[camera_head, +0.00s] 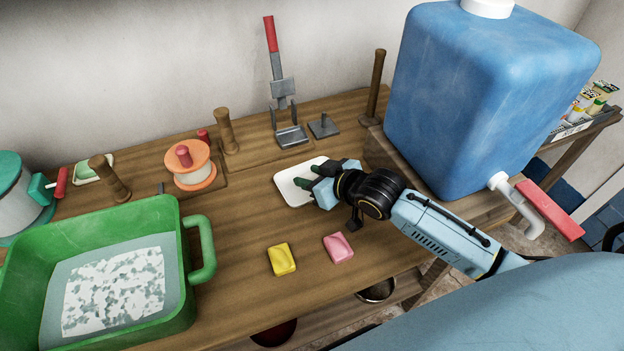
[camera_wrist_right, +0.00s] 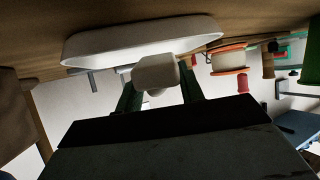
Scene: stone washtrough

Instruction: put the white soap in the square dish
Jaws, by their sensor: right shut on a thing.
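The square dish (camera_head: 287,190) is white with rounded corners and lies on the wooden table in the head view. It also shows in the right wrist view (camera_wrist_right: 100,46) as a pale, wide shape. My right gripper (camera_head: 309,184) is over the right part of the dish, its dark green fingers pointing left. In the right wrist view, my right gripper (camera_wrist_right: 160,92) is shut on the white soap (camera_wrist_right: 157,72), a small pale block between the fingers. The soap overlaps the dish there; I cannot tell whether they touch. The head view does not show the soap clearly. My left gripper is out of view.
A yellow soap (camera_head: 282,259) and a pink soap (camera_head: 338,247) lie in front. A green tub (camera_head: 180,262) with water stands at left. A large blue water container (camera_head: 480,100) stands right, close to my arm. An orange-and-white spool (camera_head: 190,168) and metal tool (camera_head: 290,135) stand behind.

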